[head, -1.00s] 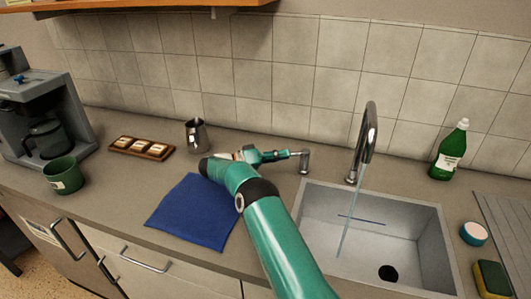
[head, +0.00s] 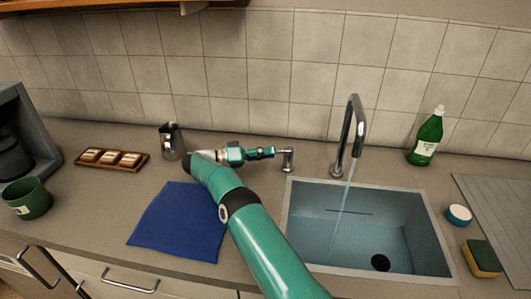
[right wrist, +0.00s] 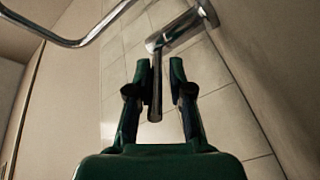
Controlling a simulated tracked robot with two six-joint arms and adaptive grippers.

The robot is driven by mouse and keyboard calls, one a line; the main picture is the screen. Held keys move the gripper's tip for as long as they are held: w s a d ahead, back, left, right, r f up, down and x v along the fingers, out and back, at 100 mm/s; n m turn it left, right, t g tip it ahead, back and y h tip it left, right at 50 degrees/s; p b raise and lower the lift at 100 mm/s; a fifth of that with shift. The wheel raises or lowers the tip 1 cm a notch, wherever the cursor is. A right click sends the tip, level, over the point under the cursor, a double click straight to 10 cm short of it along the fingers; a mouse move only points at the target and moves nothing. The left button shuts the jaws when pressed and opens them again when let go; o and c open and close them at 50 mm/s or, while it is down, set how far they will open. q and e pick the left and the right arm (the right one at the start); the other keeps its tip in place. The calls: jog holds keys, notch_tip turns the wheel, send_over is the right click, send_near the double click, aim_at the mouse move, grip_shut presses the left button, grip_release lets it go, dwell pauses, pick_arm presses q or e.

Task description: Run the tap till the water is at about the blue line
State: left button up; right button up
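The curved metal tap (head: 354,125) stands behind the sink (head: 445,255), and a thin water stream (head: 345,205) falls from it. The basin holds blue-tinted water, with the drain (head: 380,262) showing through. The short blue line (head: 349,211) is visible on the sink's back wall. The exact water edge against it is hard to make out. A small metal tap lever (head: 287,158) stands left of the tap. My right gripper (head: 274,152) is beside it. In the right wrist view the lever's rod (right wrist: 155,95) shows between the parted fingers (right wrist: 163,65). My left gripper is out of view.
A green bottle (head: 427,138), a round tub (head: 458,214) and a sponge (head: 483,258) stand right of the sink. A blue cloth (head: 178,225) lies under my arm's left side. A metal jug (head: 172,141), a wooden tray (head: 137,164) and a green mug (head: 26,199) are further left.

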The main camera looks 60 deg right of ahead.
jog(key=shift+o, duration=1)
jog(key=shift+w+a, duration=0.1)
jog(key=shift+w, duration=0.05)
jog(key=shift+r, duration=0.15)
notch_tip(320, 180, up, 10)
jog(key=shift+f, duration=0.15)
jog(key=shift+w, duration=0.1)
